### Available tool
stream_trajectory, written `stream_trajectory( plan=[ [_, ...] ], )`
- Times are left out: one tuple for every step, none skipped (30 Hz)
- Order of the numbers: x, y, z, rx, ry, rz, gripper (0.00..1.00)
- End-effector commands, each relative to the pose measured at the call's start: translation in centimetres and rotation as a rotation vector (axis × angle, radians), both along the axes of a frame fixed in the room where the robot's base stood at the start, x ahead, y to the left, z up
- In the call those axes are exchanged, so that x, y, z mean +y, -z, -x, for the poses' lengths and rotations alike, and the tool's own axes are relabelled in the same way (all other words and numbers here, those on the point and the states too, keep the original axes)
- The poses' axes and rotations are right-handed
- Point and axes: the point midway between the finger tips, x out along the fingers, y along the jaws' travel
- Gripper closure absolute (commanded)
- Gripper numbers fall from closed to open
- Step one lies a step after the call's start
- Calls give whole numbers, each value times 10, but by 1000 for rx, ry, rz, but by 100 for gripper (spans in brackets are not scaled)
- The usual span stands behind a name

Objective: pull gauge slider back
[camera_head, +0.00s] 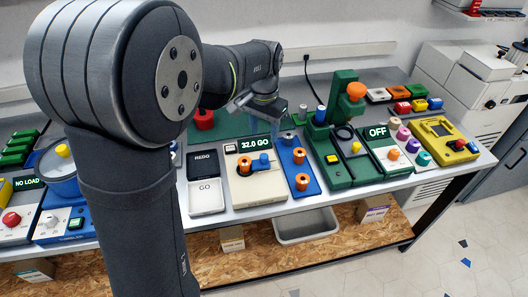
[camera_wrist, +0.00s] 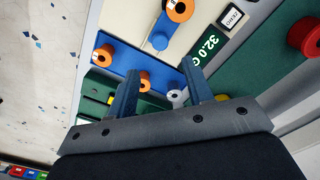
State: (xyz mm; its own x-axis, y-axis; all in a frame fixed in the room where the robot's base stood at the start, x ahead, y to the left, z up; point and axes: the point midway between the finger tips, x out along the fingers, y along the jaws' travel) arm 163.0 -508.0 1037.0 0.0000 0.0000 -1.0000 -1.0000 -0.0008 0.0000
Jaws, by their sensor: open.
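The beige gauge (camera_head: 262,188) has a green-lit display reading 32.0 GO (camera_head: 254,145). A blue slider bar with a blue knob (camera_head: 264,160) lies across its top, beside an orange part (camera_head: 243,166). In the wrist view, the beige gauge body (camera_wrist: 128,18) is at the top, with the blue slider part (camera_wrist: 160,38) and an orange ring (camera_wrist: 178,10) on it. My gripper (camera_head: 265,124) is behind the gauge's display end, above the bench. Its two fingers (camera_wrist: 164,85) are apart with nothing held, and the slider is outside them.
A blue plate with orange rings (camera_head: 302,167) stands right of the gauge, and a green stand (camera_head: 343,110) beyond it. A red knob (camera_head: 204,120) stands behind. The bench's front edge is near the gauge.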

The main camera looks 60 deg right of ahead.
Motion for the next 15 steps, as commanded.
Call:
stream_trajectory(
  plan=[
    [1, 13, 0, 2, 0, -6, 53],
    [1, 20, 0, 1, 0, -4, 53],
    [1, 28, 0, 1, 0, -5, 53],
    [1, 35, 0, 1, 0, -5, 53],
    [1, 41, 0, 1, 1, -5, 53],
    [1, 48, 0, 1, 1, -4, 53],
    [1, 54, 0, 1, 1, -4, 53],
    [0, 59, 0, 1, 1, -3, 53],
    [1, 66, 0, 1, 1, -4, 53],
    [1, 70, 0, 1, 1, -3, 53],
    [0, 74, 0, 1, 1, -2, 53],
    [0, 78, 0, 1, 1, -3, 53],
    [0, 81, 0, 1, 1, -2, 53],
    [0, 84, 0, 0, 1, -1, 53],
    [0, 86, 0, 0, 1, -1, 53]
  ],
)
